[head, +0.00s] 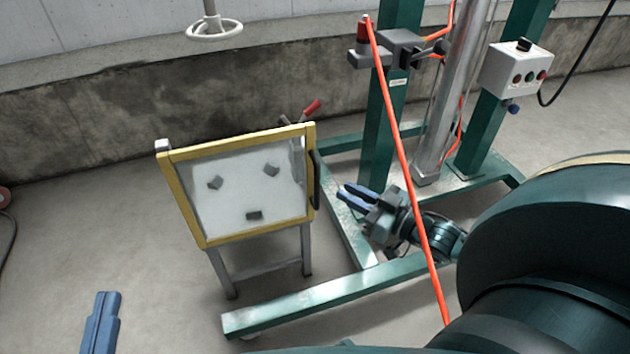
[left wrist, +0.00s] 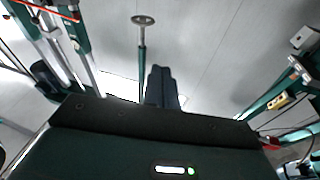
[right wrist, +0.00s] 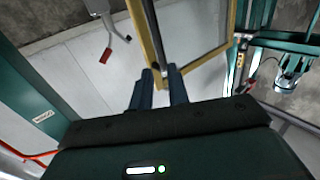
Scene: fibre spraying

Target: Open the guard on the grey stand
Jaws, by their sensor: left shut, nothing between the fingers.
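The guard is a yellow-framed clear panel (head: 181,196) lying over the sloped top of the grey stand (head: 222,272). It looks closed, with dark pieces on a pale surface behind it. Its dark handle (head: 317,180) is on the right edge. In the right wrist view, the yellow frame (right wrist: 147,52) and a dark bar, likely the handle (right wrist: 157,40), are ahead of the fingertips. My right gripper (head: 342,192) is open and empty, just right of the handle; its fingers also show in the right wrist view (right wrist: 160,72). My left gripper (head: 108,294) is shut and empty, low at left.
A green frame (head: 290,304) runs along the floor in front of and right of the stand. An orange hose (head: 405,170) crosses before my right gripper. A red-gripped lever (head: 312,107) sticks up behind the guard. A control box (head: 516,70) is at upper right.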

